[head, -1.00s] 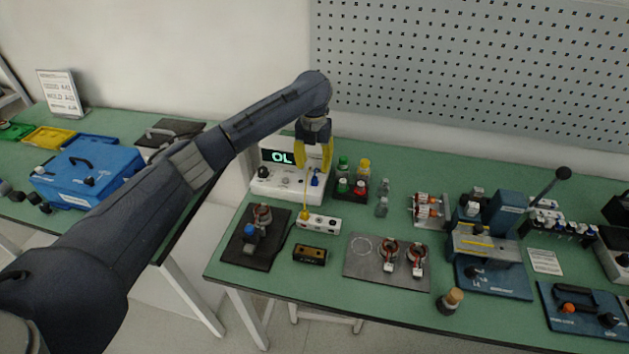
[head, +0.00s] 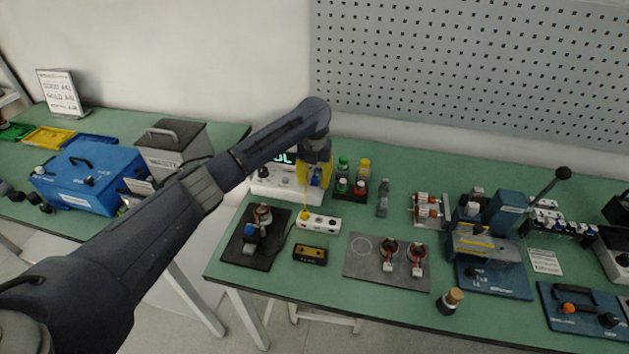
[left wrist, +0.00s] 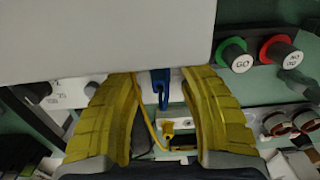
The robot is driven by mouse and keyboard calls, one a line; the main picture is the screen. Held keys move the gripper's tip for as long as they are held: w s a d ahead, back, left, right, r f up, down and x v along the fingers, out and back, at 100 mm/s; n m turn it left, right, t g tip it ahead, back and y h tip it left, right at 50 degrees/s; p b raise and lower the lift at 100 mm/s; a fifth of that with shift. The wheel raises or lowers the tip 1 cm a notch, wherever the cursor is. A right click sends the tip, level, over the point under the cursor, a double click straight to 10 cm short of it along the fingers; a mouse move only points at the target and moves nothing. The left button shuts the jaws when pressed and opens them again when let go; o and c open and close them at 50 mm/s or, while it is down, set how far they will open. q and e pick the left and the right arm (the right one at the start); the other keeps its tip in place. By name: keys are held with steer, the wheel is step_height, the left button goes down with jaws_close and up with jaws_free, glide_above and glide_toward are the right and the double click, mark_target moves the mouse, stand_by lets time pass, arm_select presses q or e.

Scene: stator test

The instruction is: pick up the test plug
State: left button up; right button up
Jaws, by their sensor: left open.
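The white tester (head: 262,185) with a green-lit display stands at the back, partly hidden by my left gripper (head: 314,182). A blue plug (head: 316,178) is at the tester's right side. In the left wrist view the blue plug (left wrist: 161,88) shows between my open yellow fingers, with a gap on each side. A yellow plug (left wrist: 168,131) with a yellow lead sits at a white socket block (head: 327,224). I cannot tell for sure which plug is the test plug. My right gripper is not in view.
A dark fixture with a stator (head: 250,236), a black box (head: 310,254) and a grey mat (head: 360,268) lie in front. A blue press (head: 497,255) is further right.

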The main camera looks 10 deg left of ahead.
mark_target(314, 176)
arm_select(q)
jaws_close()
stand_by(0.6)
step_height(314, 176, up, 20)
stand_by(0.6)
stand_by(0.5)
steer(key=s+d, duration=0.8)
steer(key=s, duration=0.4)
steer(key=shift+s, duration=0.3)
steer(key=shift+d, duration=0.1)
